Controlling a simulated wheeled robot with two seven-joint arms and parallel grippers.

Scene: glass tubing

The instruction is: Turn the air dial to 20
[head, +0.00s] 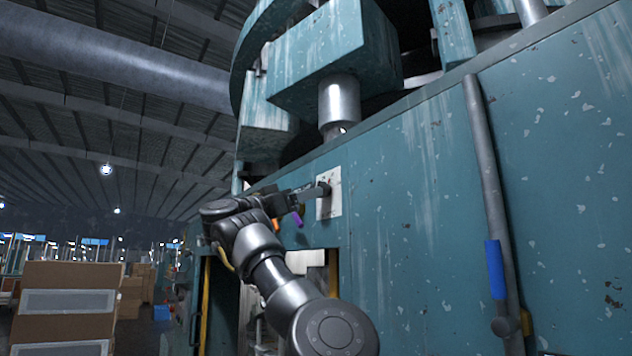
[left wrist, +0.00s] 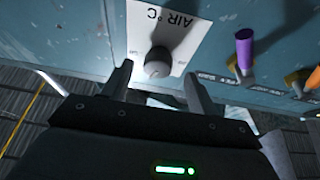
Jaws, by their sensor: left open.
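The air dial (left wrist: 158,62) is a small round grey knob on a white plate (left wrist: 172,22) marked "AIR °C", seen upside down in the left wrist view. The plate (head: 336,200) also shows in the head view, on the teal machine's front. My left gripper (left wrist: 158,70) is open, with one finger on each side of the knob and a visible gap on both sides. In the head view my left gripper (head: 312,192) reaches the plate from the left and covers part of the knob. The dial's setting is too small to read. My right gripper is in neither view.
A purple handle (left wrist: 244,50) and an orange-yellow handle (left wrist: 297,80) stick out beside the plate. The teal machine wall (head: 410,230) fills the right side, with a blue-gripped lever (head: 495,268). Stacked cardboard boxes (head: 70,273) stand at lower left.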

